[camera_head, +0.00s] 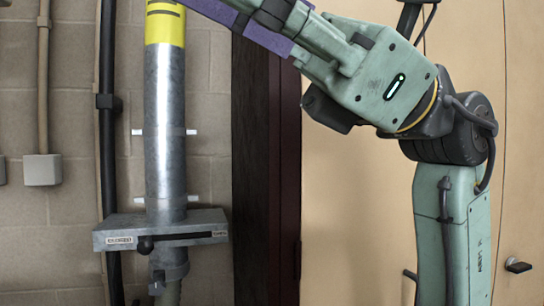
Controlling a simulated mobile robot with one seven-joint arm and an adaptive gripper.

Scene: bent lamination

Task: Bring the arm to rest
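My arm (375,85) is the one thing the task names. It is pale green with dark joints and rises from the lower right. It bends at a dark elbow joint and reaches up and left. A purple section (255,36) of it runs out of the picture at the top. My gripper is not in view, so I cannot see whether it holds anything. The visible part of the arm is in the air, in front of the door and the dark frame. It overlaps them in the picture; I see no clear contact.
A metal duct (166,120) with a yellow band (165,25) stands at the left. A slide gate (190,238) with a dark knob (145,246) at its slot's left part crosses it. A grey box (42,169) is on the block wall. A tan door (345,220) has a dark handle (517,265).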

